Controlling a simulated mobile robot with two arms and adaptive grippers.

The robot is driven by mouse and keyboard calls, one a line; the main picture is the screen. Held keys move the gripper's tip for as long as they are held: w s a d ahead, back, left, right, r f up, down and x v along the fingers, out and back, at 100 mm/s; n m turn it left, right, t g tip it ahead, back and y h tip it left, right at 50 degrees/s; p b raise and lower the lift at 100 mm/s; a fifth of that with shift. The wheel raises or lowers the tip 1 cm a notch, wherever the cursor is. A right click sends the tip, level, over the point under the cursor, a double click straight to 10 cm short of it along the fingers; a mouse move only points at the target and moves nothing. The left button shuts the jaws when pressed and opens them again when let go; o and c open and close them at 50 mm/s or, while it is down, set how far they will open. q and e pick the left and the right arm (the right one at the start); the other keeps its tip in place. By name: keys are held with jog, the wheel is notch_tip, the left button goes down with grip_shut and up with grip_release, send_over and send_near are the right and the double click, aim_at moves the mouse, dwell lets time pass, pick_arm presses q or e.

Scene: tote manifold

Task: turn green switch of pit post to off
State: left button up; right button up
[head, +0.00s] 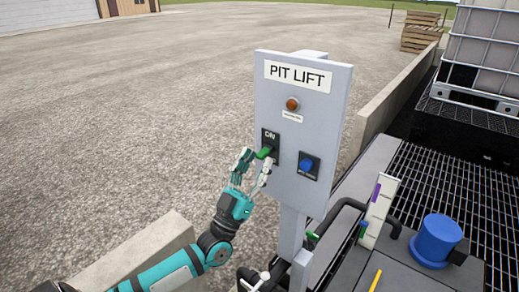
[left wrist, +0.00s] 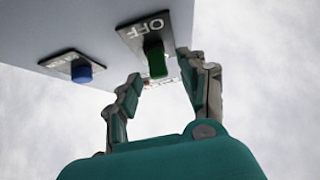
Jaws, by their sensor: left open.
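The green switch (head: 265,152) sits on a black plate marked ON at the top, on the front of the grey PIT LIFT post (head: 302,80). In the left wrist view the green switch (left wrist: 156,58) sticks out beside an upside-down OFF label. My left gripper (head: 256,159) is open at the switch, coming from the lower left. In the left wrist view its two fingers (left wrist: 160,70) stand on either side of the switch; whether they touch it I cannot tell. My right gripper is not in view.
A blue button (head: 306,165) sits right of the switch, and an orange lamp (head: 292,104) above it. A blue cap (head: 436,238), pipes and a black grating (head: 465,205) lie to the right. A low concrete wall (head: 135,252) is at lower left. Open gravel lies behind.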

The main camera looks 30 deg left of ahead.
pick_arm(q)
jog(key=shift+x, duration=0.9)
jog(key=shift+w, duration=0.1)
grip_shut()
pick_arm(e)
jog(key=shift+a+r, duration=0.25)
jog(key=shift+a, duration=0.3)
